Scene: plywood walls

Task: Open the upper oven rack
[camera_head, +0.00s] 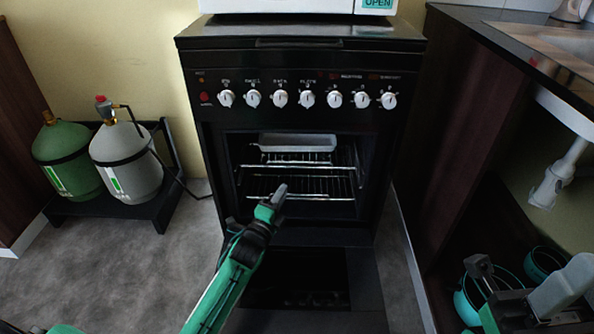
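The black oven (214,165) stands straight ahead with its door (365,285) folded down. Inside, the upper rack (335,168) is a wire grid with a shallow grey tray (298,142) on it. A lower wire rack (322,188) sits below it. My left gripper (279,194) reaches up in front of the oven opening, over the lower rack in the picture and below the upper rack. It appears apart from the upper rack. Its fingers are seen nearly edge-on, so their gap is unclear. My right gripper (482,270) is at the lower right, away from the oven, its fingers unclear.
Green (62,155) and grey (125,160) gas cylinders stand on a black stand at left. A dark counter (480,110) flanks the oven at right, with teal pots (545,262) below it, near my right arm. Grey floor (120,270) is clear at left.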

